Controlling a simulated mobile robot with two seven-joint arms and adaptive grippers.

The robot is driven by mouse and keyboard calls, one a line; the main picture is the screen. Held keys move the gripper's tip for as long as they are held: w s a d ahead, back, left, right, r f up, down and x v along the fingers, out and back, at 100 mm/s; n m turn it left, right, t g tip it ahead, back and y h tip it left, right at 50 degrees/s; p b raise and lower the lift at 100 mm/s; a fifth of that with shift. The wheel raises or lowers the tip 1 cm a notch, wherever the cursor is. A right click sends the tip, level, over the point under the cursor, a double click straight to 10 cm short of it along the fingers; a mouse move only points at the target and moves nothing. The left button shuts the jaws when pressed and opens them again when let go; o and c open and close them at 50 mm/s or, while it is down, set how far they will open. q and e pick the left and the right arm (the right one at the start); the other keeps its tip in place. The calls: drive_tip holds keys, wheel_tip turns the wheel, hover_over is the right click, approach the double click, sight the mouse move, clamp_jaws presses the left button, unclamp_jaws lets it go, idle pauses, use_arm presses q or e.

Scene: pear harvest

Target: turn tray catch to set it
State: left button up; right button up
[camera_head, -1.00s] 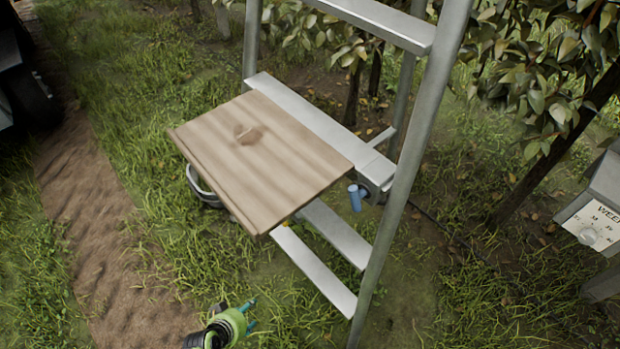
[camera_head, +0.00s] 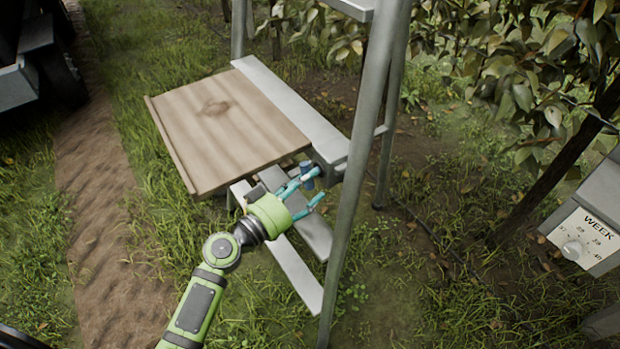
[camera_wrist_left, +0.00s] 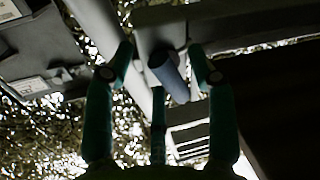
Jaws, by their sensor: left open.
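The wooden tray (camera_head: 190,140) sits level on the metal ladder, in the head view left of centre. The tray catch (camera_head: 307,176) is a blue handle below the tray's right corner, by a dark pivot on the ladder's bracket. My left gripper (camera_head: 317,185), green with teal fingers, is open at the catch, partly covering it. In the left wrist view the blue catch (camera_wrist_left: 168,75) shows between the spread fingers of the left gripper (camera_wrist_left: 161,55). I cannot tell whether a finger touches it. My right gripper is not in view.
The ladder's right leg (camera_head: 357,160) stands just right of the catch, with ladder steps (camera_head: 290,270) below. A box with a WEEK dial (camera_head: 585,240) is at the far right. Leafy branches hang behind.

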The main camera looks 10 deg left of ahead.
use_arm(q)
drive_tip(key=shift+w+d, duration=0.45)
drive_tip(key=shift+w, duration=0.05)
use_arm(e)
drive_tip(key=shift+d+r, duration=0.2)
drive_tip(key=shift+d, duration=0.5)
